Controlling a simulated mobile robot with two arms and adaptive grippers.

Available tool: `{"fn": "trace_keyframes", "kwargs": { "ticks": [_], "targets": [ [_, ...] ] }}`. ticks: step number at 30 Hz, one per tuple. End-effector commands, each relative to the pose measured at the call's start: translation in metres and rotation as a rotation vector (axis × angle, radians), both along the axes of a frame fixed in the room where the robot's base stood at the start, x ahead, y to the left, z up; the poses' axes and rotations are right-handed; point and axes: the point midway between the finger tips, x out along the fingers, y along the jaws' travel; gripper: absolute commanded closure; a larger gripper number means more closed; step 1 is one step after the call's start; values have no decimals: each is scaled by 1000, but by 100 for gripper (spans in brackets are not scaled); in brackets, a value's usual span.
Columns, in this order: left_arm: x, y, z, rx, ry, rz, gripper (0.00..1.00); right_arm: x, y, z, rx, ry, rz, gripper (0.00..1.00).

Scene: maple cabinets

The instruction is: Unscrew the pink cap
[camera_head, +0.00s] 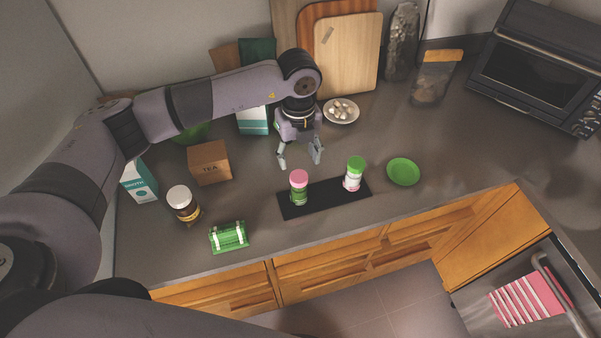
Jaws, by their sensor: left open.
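The pink cap (299,177) sits on top of a green bottle (299,195). The bottle stands upright on the left part of a black mat (325,200). A second bottle (352,181), white with a green cap (356,163), stands on the right part of the mat. My left gripper (299,164) points down behind the pink cap, with its fingers spread apart and nothing between them. It looks apart from the cap, but the exact gap is hard to tell. My right gripper is not in view.
A green dish (403,171) lies right of the mat. A tea box (209,162), a brown jar (183,203) and a green item (229,237) stand left. A plate (341,111) and cutting boards (346,57) are behind. The counter's front edge runs close before the mat.

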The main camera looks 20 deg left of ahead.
Motion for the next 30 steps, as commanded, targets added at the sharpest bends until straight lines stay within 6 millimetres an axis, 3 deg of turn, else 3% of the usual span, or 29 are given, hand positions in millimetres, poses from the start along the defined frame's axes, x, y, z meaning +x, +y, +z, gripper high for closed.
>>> {"fn": "trace_keyframes", "kwargs": {
  "ticks": [30],
  "targets": [
    [-1, -1, -67, -3, 1, -2, 47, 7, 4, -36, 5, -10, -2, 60]
  ]
}}
